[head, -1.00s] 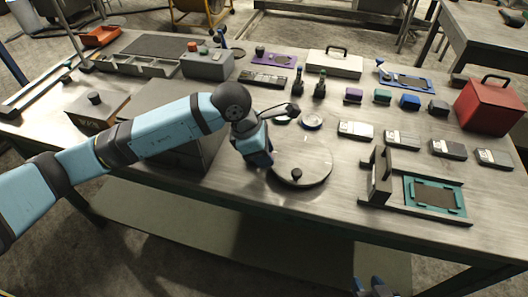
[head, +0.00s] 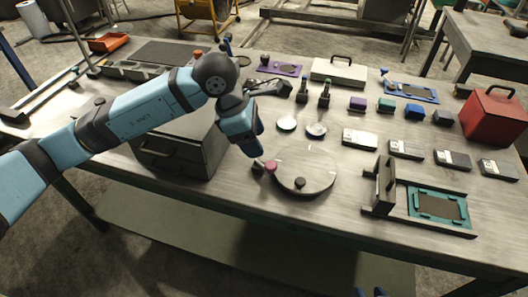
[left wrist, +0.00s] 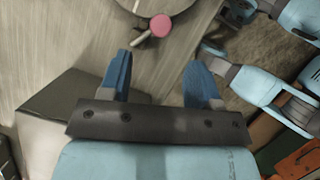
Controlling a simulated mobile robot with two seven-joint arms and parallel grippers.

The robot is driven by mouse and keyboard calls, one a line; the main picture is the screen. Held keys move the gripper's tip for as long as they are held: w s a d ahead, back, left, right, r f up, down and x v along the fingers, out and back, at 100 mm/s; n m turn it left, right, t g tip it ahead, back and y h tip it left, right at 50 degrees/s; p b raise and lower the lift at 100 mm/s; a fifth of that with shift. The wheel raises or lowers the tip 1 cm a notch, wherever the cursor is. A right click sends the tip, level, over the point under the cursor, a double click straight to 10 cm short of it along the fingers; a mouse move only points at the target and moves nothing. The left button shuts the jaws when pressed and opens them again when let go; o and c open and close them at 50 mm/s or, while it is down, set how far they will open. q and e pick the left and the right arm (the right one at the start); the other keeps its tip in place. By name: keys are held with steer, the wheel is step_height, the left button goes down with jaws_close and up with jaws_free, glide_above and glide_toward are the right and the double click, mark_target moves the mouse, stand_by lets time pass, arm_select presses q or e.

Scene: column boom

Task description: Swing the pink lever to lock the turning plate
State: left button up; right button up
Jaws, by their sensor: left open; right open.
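The pink lever knob (head: 271,166) sits at the left edge of the round pale turning plate (head: 318,165). The plate has a dark knob (head: 299,182) near its front rim. My left gripper (head: 256,157) is just left of the pink knob. In the left wrist view the pink knob (left wrist: 161,25) lies beyond the open, empty fingers of the left gripper (left wrist: 159,72), apart from them. A small grey lever arm shows beside the knob, and part of the plate (left wrist: 150,5) shows behind. My right gripper (head: 373,292) barely shows at the bottom edge of the head view.
A dark box with a drawer (head: 175,150) stands left of the plate, under my left arm. A fixture with a teal frame (head: 412,205) stands to the right. Two small discs (head: 287,124) lie behind the plate. The bench front before the plate is clear.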

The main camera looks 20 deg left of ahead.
arm_select(q)
steer(key=v, duration=0.5)
steer(key=shift+a+r, duration=0.15)
steer(key=shift+r, duration=0.05)
